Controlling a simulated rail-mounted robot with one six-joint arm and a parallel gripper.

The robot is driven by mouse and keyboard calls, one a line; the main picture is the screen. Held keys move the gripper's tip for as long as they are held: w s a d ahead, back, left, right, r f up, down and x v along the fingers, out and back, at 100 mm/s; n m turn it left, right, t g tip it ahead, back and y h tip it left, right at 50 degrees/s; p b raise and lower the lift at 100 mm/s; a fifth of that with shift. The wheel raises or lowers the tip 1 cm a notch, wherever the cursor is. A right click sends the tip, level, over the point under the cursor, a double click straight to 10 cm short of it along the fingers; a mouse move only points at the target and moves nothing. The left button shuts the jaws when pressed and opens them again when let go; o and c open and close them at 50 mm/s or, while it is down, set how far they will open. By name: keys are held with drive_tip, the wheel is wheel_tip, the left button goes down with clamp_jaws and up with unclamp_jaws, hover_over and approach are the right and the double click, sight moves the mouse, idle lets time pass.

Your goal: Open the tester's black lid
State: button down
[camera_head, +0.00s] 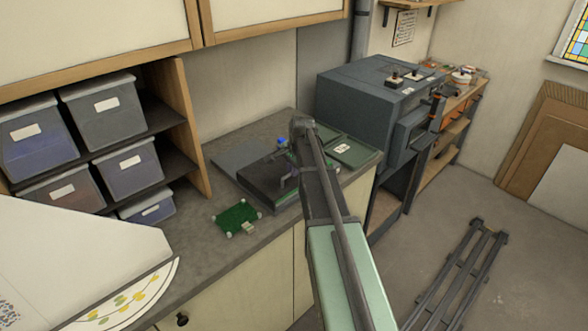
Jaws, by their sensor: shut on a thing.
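The tester (262,197) is a low dark box on the grey worktop, left of my arm. Its black lid (262,174) shows as a dark slab on top; it looks low and nearly flat, but I cannot tell its exact angle. My gripper (286,182) is at the lid's right part, shut on it. The fingertips are small and dark here, and the grip itself is hard to see. My arm hides the tester's right end. A small blue part (282,142) shows just above the lid.
A green circuit board (237,217) with white corner feet lies in front of the tester. Flat green cases (350,151) lie behind my arm. A large grey machine (365,100) stands at the back right. Lidded bins (103,110) fill the left shelf. Worktop (195,240) is bare left of the board.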

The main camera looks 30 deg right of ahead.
drive_tip(key=w+a, duration=0.2)
drive_tip(key=w, duration=0.7)
drive_tip(key=w+a, duration=0.2)
drive_tip(key=w, duration=0.7)
drive_tip(key=c, duration=1.2)
unclamp_jaws()
drive_tip(key=shift+o, duration=0.2)
wheel_tip(320, 180, up, 11)
drive_tip(key=s+p, duration=0.2)
drive_tip(key=p, duration=0.8)
drive_tip(key=shift+d+f, duration=0.2)
drive_tip(key=shift+d, duration=0.05)
